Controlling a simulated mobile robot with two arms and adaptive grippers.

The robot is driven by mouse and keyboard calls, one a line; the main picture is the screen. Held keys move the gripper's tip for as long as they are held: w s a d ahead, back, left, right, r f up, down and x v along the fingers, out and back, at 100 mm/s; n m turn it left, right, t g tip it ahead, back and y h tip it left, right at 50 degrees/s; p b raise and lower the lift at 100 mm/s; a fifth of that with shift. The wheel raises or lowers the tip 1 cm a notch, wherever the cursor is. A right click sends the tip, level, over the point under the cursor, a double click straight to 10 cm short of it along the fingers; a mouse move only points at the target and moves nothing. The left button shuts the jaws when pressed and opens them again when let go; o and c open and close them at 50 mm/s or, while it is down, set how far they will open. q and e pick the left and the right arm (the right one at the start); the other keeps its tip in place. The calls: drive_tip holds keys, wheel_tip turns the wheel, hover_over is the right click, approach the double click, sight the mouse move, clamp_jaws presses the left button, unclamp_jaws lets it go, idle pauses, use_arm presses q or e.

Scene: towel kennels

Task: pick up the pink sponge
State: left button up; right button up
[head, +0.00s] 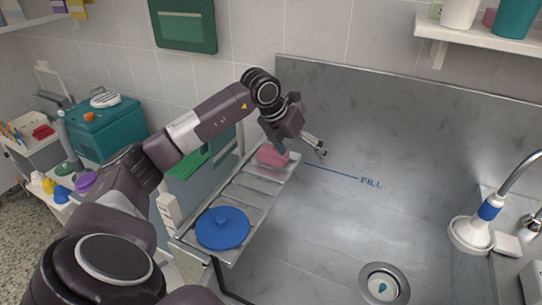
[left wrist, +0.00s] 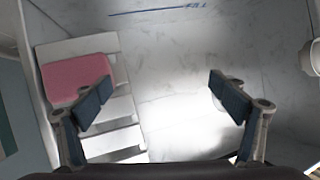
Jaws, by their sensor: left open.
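The pink sponge (head: 271,155) lies at the far end of a slatted metal rack (head: 243,195) along the left edge of the sink. My left gripper (head: 302,151) is open and just above and to the right of the sponge. In the left wrist view, the sponge (left wrist: 77,78) is at the left, partly behind the left finger of my left gripper (left wrist: 155,95). The space between the two fingers is empty and shows the sink floor. I cannot tell whether the finger touches the sponge. My right gripper is not in view.
The large metal sink (head: 325,215) has a drain plug (head: 383,286). A shower head (head: 470,235) stands at the right. A shelf with cups (head: 485,38) hangs at the upper right.

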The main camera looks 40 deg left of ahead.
sight(273, 150)
use_arm(q)
drive_tip(key=s+a+r+n+g+y, duration=0.1)
drive_tip(key=s+a+r+y, duration=0.15)
drive_tip(key=a, duration=0.75)
drive_tip(key=shift+n+y, duration=0.3)
drive_tip(key=shift+y, duration=0.05)
drive_tip(key=p+x, duration=0.1)
drive_tip(key=x, duration=0.7)
drive_tip(key=shift+a+f, duration=0.2)
drive_tip(key=shift+f, duration=0.05)
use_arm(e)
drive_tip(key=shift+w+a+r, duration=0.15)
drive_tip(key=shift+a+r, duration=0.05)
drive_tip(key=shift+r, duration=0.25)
use_arm(q)
drive_tip(key=shift+s, duration=0.1)
drive_tip(key=c, duration=1.1)
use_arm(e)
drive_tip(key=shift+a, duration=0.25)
use_arm(q)
drive_tip(key=shift+r, duration=0.2)
wheel_tip(273, 150, up, 20)
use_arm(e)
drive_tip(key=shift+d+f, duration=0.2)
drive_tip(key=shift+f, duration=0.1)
use_arm(q)
drive_tip(key=shift+f, duration=0.15)
